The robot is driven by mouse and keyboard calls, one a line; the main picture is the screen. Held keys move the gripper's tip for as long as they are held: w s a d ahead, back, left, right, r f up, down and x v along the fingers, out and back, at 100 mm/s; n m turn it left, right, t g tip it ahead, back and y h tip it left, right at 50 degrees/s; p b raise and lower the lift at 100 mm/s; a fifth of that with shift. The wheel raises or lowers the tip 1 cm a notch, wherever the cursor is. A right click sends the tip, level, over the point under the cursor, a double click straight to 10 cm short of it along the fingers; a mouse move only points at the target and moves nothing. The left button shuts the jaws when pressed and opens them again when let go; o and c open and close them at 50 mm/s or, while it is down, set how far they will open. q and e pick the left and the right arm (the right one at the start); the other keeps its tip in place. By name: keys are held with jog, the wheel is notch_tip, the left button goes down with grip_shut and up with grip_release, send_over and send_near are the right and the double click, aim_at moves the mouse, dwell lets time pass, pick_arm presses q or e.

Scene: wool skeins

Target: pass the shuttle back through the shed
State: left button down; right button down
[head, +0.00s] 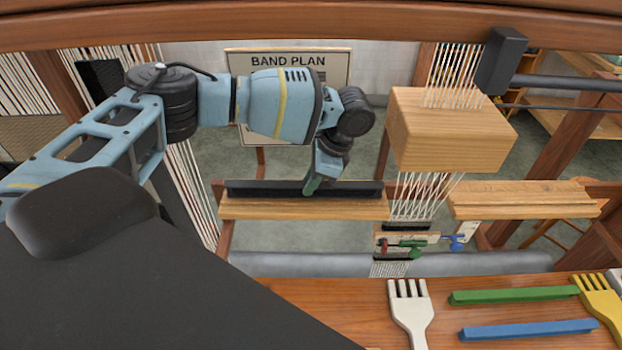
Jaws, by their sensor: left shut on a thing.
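My left gripper (314,183) reaches down from the left arm to the left wooden ledge (270,209). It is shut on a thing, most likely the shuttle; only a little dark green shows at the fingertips. A long dark bar (260,187) lies along this ledge, just behind the fingertips. The white warp threads (420,195) run down from a wooden block (450,135), between the left ledge and the right ledge (520,200). The right ledge looks empty. I cannot make out the shed opening. My right gripper is not in view.
Small red (390,245), green (416,250) and blue (457,242) pieces sit below the warp. A white fork (408,310), a green bar (512,296), a blue bar (528,330) and a yellow fork (598,300) lie on the front board (330,300).

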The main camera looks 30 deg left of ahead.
pick_arm(q)
jog(key=c, duration=1.2)
grip_release()
jog(key=shift+o, duration=0.2)
jog(key=v, duration=0.7)
jog(key=shift+w+d+r, duration=0.1)
jog(key=shift+r, duration=0.3)
